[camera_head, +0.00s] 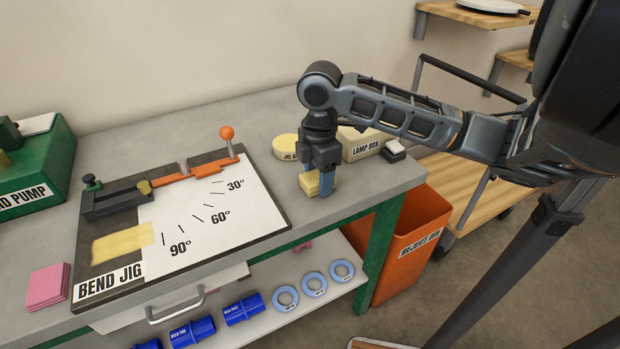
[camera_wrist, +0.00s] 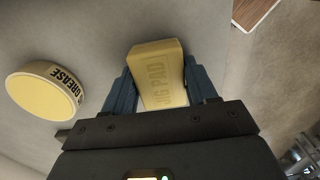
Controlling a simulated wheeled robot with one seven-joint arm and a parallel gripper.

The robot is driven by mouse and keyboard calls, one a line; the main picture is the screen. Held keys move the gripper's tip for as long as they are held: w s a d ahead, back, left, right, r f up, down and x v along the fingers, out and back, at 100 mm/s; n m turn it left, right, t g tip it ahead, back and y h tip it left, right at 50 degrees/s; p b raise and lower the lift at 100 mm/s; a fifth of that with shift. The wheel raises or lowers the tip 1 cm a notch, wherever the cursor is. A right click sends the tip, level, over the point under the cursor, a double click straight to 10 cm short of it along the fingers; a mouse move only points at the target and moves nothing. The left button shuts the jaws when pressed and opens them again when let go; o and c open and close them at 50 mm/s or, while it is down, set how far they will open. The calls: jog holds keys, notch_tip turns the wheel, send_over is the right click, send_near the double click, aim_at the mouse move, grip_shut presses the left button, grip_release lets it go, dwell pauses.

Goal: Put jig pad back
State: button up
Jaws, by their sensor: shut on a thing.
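The jig pad (camera_wrist: 158,70) is a yellow block lettered JIG PAD in the wrist view. It also shows in the head view (camera_head: 309,186), partly hidden by a finger. My gripper (camera_head: 319,186) is shut on it, with one blue finger on each side, and points down near the bench's front right. I cannot tell whether the pad touches the bench top. The bend jig (camera_head: 262,212) lies to the left, with a white angle sheet and a yellow rectangle (camera_head: 122,242) at its front left. Its orange lever (camera_head: 195,172) points to the back right.
A round grease tin (camera_head: 286,148) and a lamp box (camera_head: 358,146) stand behind my gripper. Pink pads (camera_head: 48,286) and a green pump (camera_head: 38,165) are at the left. An orange reject bin (camera_head: 410,232) stands beyond the bench's right end. Blue rings and couplings lie on the lower shelf (camera_head: 262,332).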

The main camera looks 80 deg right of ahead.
jog(key=shift+f, duration=0.1)
jog(key=o, duration=0.9)
jog(key=shift+o, duration=0.2)
